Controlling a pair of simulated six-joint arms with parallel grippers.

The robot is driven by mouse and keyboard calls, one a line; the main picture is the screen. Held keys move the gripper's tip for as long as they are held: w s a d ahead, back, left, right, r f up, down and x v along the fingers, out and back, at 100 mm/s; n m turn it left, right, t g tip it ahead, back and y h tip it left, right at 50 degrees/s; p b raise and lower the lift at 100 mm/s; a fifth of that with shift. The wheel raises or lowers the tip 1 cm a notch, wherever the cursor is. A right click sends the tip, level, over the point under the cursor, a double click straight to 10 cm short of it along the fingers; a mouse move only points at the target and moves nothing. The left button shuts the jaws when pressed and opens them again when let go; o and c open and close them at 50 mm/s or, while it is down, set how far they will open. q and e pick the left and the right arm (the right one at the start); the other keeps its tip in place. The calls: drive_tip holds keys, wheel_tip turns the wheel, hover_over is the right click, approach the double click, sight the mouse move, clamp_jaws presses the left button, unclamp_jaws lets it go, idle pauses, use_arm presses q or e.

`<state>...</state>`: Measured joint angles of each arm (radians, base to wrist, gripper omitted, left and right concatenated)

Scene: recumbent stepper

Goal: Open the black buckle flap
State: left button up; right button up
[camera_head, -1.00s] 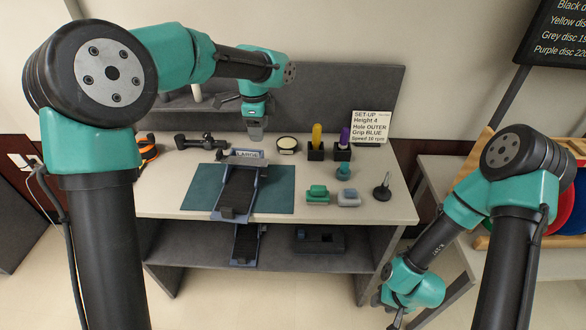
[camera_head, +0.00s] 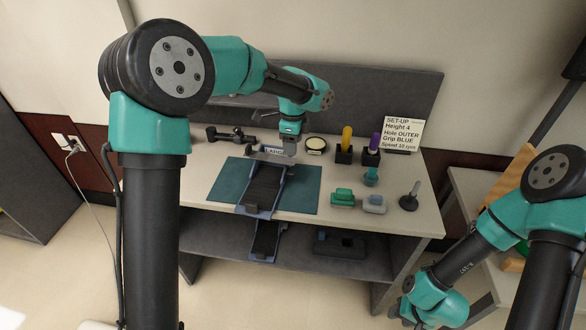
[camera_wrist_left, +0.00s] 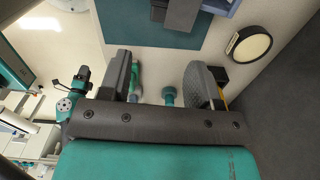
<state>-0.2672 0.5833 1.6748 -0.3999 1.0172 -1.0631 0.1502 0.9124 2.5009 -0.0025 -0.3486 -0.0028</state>
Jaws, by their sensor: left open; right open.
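A pedal-like plate with blue side edges and a black strap (camera_head: 266,186) lies on the teal mat (camera_head: 307,192), with a card reading LARGE at its far end. A dark block (camera_head: 250,208) sits at its near end; I cannot tell whether this is the buckle flap or how it stands. My left gripper (camera_head: 290,147) is above the plate's far right corner, apart from the strap. In the left wrist view its jaws (camera_wrist_left: 160,82) are open and empty, with part of the plate (camera_wrist_left: 182,14) at the top edge. My right gripper (camera_head: 402,313) is low, off the table's right front.
A cream disc (camera_head: 316,145), a yellow grip (camera_head: 346,138), a purple grip (camera_head: 374,143) and a set-up sign (camera_head: 401,134) stand at the back right. Green (camera_head: 342,197) and grey (camera_head: 374,204) blocks and a black knob (camera_head: 409,202) occupy the right. A second plate (camera_head: 265,238) is below.

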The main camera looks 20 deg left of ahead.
sight(293, 171)
use_arm(q)
wheel_tip(293, 171, down, 11)
drive_tip(key=shift+r, duration=0.15)
idle(0.4)
drive_tip(key=c, duration=0.8)
drive_tip(key=shift+d, duration=0.1)
drive_tip(key=y, duration=0.1)
drive_tip(key=d+f+y, duration=0.1)
drive_tip(key=y, duration=0.2)
drive_tip(key=shift+d+f+y, duration=0.25)
drive_tip(key=shift+d+y, duration=0.15)
drive_tip(key=shift+d+f+y, duration=0.2)
drive_tip(key=shift+f+y, duration=0.25)
drive_tip(key=shift+y, duration=0.6)
drive_tip(key=shift+d+f+y, duration=0.2)
drive_tip(key=shift+f+y, duration=0.2)
drive_tip(key=shift+y, duration=0.65)
